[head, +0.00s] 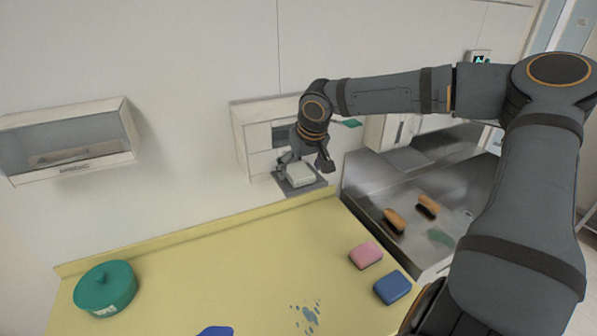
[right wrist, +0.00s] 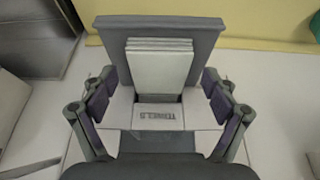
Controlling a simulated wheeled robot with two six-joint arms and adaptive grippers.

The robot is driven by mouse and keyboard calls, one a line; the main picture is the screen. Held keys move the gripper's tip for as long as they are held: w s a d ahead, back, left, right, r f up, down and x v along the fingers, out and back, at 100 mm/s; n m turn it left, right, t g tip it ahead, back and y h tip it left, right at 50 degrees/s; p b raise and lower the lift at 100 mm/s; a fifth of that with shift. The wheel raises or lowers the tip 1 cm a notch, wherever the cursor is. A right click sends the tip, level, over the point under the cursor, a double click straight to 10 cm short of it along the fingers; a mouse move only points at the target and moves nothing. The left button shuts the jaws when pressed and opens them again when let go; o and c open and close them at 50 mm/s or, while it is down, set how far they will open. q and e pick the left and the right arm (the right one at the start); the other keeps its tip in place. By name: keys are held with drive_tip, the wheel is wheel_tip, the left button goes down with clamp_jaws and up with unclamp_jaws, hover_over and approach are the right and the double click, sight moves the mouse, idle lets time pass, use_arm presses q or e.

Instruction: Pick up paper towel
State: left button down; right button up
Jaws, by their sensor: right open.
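The paper towel (head: 300,174) is a small white folded stack on the grey tray of the wall dispenser (head: 239,135). In the right wrist view the paper towel (right wrist: 158,68) stands out in front of the dark grey tray (right wrist: 108,37), above a lettered plate. My right gripper (head: 302,164) is at the dispenser, close to the stack. In the right wrist view its fingers (right wrist: 159,80) are open, one on each side of the stack, with gaps between. My left gripper is not in view.
A yellow counter (head: 220,270) below holds a green lidded pot (head: 105,288), a pink sponge (head: 366,254), a blue sponge (head: 392,287) and a blue spill (head: 305,315). A steel sink (head: 375,190) with brushes lies to the right. Another wall box (head: 70,145) hangs at left.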

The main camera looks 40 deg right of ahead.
drive_tip(key=shift+w+d+f, duration=0.1)
drive_tip(key=shift+w+f, duration=0.15)
drive_tip(key=shift+f, duration=0.05)
drive_tip(key=shift+s+r, duration=0.15)
drive_tip(key=shift+s, duration=0.05)
drive_tip(key=c, duration=0.8)
drive_tip(key=shift+c, duration=0.2)
